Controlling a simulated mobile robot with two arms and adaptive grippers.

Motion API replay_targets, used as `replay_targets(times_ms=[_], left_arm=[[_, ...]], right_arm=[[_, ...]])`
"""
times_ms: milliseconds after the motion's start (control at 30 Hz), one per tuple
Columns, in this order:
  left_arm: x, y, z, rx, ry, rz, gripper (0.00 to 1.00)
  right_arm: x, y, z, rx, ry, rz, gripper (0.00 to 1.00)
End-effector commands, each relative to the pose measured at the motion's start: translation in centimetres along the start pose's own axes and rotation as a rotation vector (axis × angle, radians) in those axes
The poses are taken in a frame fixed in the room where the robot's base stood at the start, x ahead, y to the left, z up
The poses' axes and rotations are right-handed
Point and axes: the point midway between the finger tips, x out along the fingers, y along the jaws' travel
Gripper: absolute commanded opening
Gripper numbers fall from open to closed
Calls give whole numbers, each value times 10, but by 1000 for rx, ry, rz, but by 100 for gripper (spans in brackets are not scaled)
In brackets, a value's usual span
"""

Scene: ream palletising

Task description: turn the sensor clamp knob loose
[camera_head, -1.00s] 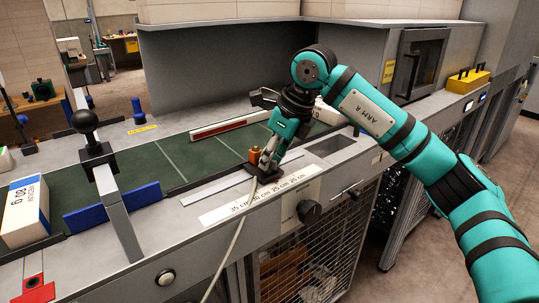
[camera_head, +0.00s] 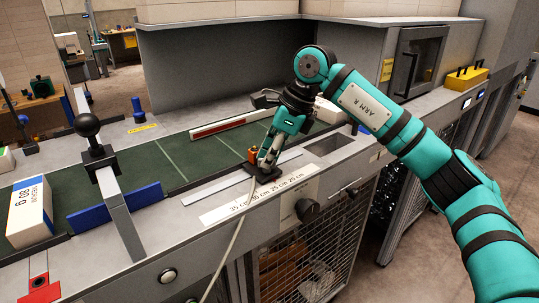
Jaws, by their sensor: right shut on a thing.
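The sensor (camera_head: 253,154) is a small orange upright piece on a black clamp base (camera_head: 266,174), at the scale edge beside the green belt. A pale cable hangs from it down the machine front. My right gripper (camera_head: 265,160) comes down from above at the sensor clamp, its fingers shut on the clamp knob. The knob itself is hidden between the fingers. My left gripper is not in view.
A printed centimetre scale (camera_head: 262,194) lies along the front ledge. A black knob (camera_head: 307,210) sits on the front panel. A blue guide (camera_head: 115,206), a white ream (camera_head: 30,212) and a black ball-topped lever (camera_head: 87,124) stand at left. The middle belt (camera_head: 185,158) is clear.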

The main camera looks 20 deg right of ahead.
Motion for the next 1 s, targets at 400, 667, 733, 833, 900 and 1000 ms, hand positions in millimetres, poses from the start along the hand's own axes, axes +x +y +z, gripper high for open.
replay_targets(times_ms=[400,667,733,833,900,1000], left_arm=[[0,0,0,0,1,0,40],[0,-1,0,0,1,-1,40],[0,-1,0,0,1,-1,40],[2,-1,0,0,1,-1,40],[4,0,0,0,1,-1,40],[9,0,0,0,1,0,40]], right_arm=[[2,1,-1,-1,3,3,32],[1,0,0,0,1,0,32],[1,0,0,1,1,0,32],[1,0,0,15,1,-7,32],[2,0,-1,42,1,-19,32],[3,1,-1,109,0,-47,32]])
